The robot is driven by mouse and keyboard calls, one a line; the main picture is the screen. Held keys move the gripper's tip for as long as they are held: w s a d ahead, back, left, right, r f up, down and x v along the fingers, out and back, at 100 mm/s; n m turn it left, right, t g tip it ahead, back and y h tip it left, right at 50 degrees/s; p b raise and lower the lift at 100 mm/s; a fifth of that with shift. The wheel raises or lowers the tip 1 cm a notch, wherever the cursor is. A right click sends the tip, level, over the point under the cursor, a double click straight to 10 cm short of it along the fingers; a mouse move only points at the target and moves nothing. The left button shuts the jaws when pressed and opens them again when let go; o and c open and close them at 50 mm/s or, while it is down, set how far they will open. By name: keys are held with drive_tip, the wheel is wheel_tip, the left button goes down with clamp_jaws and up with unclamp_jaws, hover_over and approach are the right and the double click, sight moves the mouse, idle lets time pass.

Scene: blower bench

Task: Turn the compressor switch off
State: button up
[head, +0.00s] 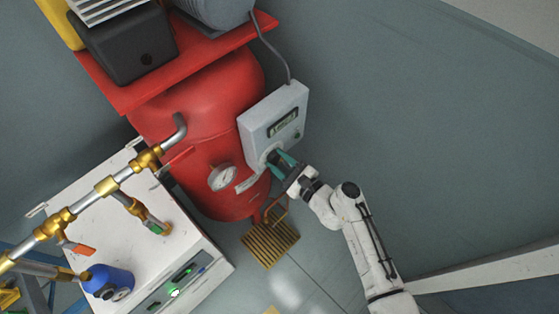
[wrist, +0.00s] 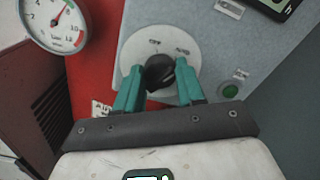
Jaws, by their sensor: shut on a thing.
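The compressor switch is a black rotary knob (wrist: 159,73) on a round white plate (wrist: 157,46) on the grey control box (head: 274,122). Small labels sit above the knob, too blurred to read. My gripper (head: 279,161) reaches the lower part of the box. In the wrist view, the teal fingers of my gripper (wrist: 159,83) are shut on the knob, one on each side. The knob's lower part is partly hidden between the fingers. The box is fixed to the side of the red compressor tank (head: 203,108).
A pressure gauge (head: 222,177) is on the tank left of my gripper, and a green button (wrist: 230,91) is right of the knob. Brass piping (head: 106,186) runs above a white cabinet (head: 165,215) at lower left. Open floor lies to the right.

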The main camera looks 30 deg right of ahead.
drive_tip(key=c, duration=0.3)
drive_tip(key=shift+f+n+b, duration=0.15)
drive_tip(key=shift+n+b, duration=0.15)
drive_tip(key=shift+b, duration=0.05)
drive_tip(key=n+b, duration=0.3)
drive_tip(key=shift+a+f+n+b, duration=0.1)
drive_tip(key=shift+f+n+b, duration=0.05)
drive_tip(key=shift+n+b, duration=0.15)
drive_tip(key=n+b, duration=0.4)
drive_tip(key=shift+n+b, duration=1.4)
drive_tip(key=shift+n, duration=0.5)
drive_tip(key=o, duration=1)
drive_tip(key=shift+o, duration=0.2)
